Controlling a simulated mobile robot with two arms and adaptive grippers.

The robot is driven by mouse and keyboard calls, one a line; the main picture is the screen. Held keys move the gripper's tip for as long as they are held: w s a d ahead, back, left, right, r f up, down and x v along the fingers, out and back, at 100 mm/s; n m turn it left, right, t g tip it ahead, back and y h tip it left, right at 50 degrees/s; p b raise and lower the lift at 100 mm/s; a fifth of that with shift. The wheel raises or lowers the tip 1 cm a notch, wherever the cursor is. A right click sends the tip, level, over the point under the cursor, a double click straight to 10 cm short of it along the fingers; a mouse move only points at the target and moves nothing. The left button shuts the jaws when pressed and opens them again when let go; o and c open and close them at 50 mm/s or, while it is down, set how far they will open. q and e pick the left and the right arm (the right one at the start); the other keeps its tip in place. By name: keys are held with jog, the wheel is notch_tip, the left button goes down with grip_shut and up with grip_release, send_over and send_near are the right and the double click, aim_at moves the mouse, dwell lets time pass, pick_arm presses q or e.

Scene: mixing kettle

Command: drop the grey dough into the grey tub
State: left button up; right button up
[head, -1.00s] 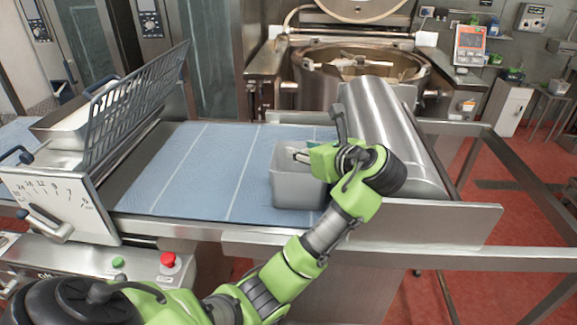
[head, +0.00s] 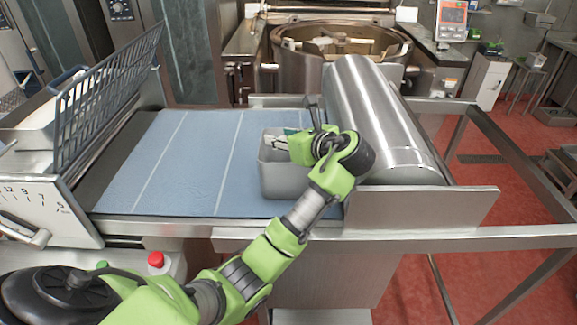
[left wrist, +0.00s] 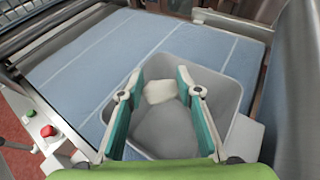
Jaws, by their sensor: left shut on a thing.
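The grey tub (head: 287,181) stands on the blue belt, close to the steel roller. It also shows in the left wrist view (left wrist: 228,88), below my fingers. My left gripper (head: 280,141) reaches over and into the top of the tub from the right. In the left wrist view its two teal-padded fingers (left wrist: 162,106) are shut on the grey dough (left wrist: 165,132), a rounded grey lump inside the tub's outline. Its underside and any gap to the tub floor are hidden. A pale lump (left wrist: 160,91) shows just beyond it. My right gripper is out of view.
The blue belt (head: 170,160) is clear left of the tub. A steel roller (head: 380,120) lies to the right, and a slatted guard (head: 105,100) stands to the left. A large mixing kettle (head: 340,45) stands behind. A metal rail (head: 420,236) runs along the front.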

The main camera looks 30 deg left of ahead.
pick_arm(q)
jog(key=shift+d, duration=0.1)
jog(key=shift+s+d, duration=0.1)
jog(key=o, duration=1)
jog(key=v, duration=1.2)
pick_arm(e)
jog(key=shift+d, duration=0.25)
